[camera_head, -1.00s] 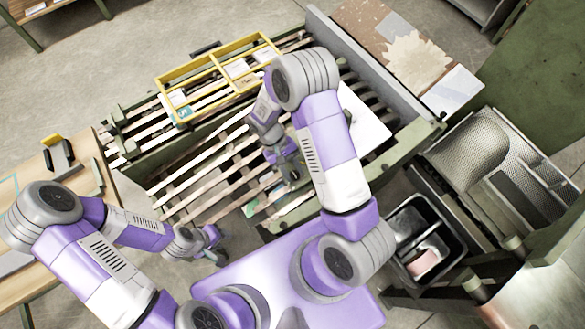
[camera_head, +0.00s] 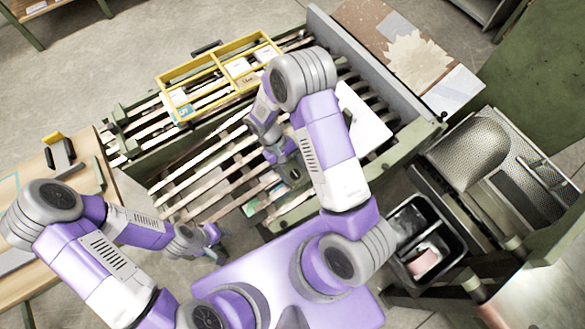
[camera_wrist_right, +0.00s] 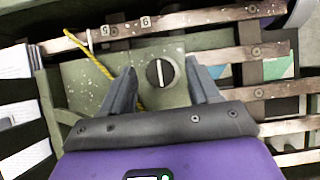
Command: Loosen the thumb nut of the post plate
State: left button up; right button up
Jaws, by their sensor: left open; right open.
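In the right wrist view, the thumb nut (camera_wrist_right: 159,72) is a dark round knob with a pale bar across its middle. It sits on the green post plate (camera_wrist_right: 185,60). My right gripper (camera_wrist_right: 163,75) is open, with one finger on either side of the nut and a gap to each. In the head view, my right gripper (camera_head: 284,168) hangs over the slatted rack, and the arm hides the nut there. My left gripper (camera_head: 218,246) is open and empty beside the near left side of the rack.
Pale slats (camera_head: 205,180) span the green rack. A yellow divided tray (camera_head: 192,72) sits on its far side. A yellow cord (camera_wrist_right: 90,55) lies left of the nut. A black bin (camera_head: 447,243) stands at right, a wooden table (camera_head: 88,165) at left.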

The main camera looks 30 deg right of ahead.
jog(key=p+v, duration=0.1)
jog(key=v, duration=0.6)
jog(key=shift+w+r, duration=0.15)
jog(key=shift+r, duration=0.1)
jog(key=shift+a+p, duration=0.1)
jog(key=shift+p, duration=0.2)
